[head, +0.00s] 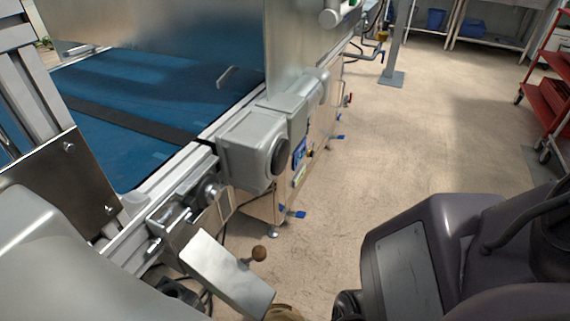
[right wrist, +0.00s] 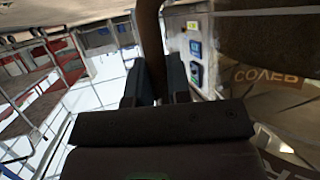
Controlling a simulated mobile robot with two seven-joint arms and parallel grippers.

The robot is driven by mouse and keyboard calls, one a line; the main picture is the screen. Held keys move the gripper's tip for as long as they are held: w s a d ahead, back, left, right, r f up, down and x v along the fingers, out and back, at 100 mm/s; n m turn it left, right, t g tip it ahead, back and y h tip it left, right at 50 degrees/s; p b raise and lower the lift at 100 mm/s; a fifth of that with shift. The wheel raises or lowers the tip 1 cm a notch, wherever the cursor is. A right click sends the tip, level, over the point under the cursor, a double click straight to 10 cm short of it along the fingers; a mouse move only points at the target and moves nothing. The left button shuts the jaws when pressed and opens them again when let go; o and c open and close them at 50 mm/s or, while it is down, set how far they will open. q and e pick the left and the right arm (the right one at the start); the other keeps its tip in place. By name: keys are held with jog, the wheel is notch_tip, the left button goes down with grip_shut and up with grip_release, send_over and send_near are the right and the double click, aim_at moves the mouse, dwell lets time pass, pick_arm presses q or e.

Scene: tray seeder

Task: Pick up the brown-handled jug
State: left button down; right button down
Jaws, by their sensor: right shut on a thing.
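In the right wrist view a brown curved handle (right wrist: 152,45), which I take for the jug's, runs down from the top edge between the fingers of my right gripper (right wrist: 154,86). The gripper is shut on it. A broad dark brown surface fills the upper right of that view; I cannot tell whether it is part of the jug. The jug's body is not clearly visible. In the head view neither the jug nor the right gripper can be made out. My left gripper is in neither view.
A machine with a blue belt (head: 130,75) stands at the left, with a grey motor box (head: 245,150) and a brown-knobbed lever (head: 259,253) on its side. Pale floor (head: 420,130) is open to its right. A red cart (head: 550,100) stands at the far right.

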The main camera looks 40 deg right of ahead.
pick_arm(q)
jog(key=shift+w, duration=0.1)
pick_arm(e)
jog(key=shift+r, duration=0.1)
dwell(0.3)
jog(key=shift+w+r, duration=0.1)
jog(key=shift+r, duration=0.1)
jog(key=shift+w+r+p, duration=0.1)
jog(key=shift+r+p, duration=0.25)
jog(key=shift+p, duration=0.15)
jog(key=r+p, duration=0.4)
jog(key=r, duration=0.3)
jog(key=shift+w+r+p, duration=0.1)
jog(key=shift+w+p, duration=0.1)
jog(key=shift+p, duration=0.1)
jog(key=shift+s+r+p, duration=0.2)
jog(key=shift+r+p, duration=0.25)
jog(key=shift+r, duration=0.35)
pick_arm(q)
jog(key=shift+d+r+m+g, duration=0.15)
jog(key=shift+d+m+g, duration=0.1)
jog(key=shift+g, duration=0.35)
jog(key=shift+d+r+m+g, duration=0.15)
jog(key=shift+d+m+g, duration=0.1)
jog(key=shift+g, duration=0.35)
pick_arm(e)
jog(key=shift+s, duration=0.15)
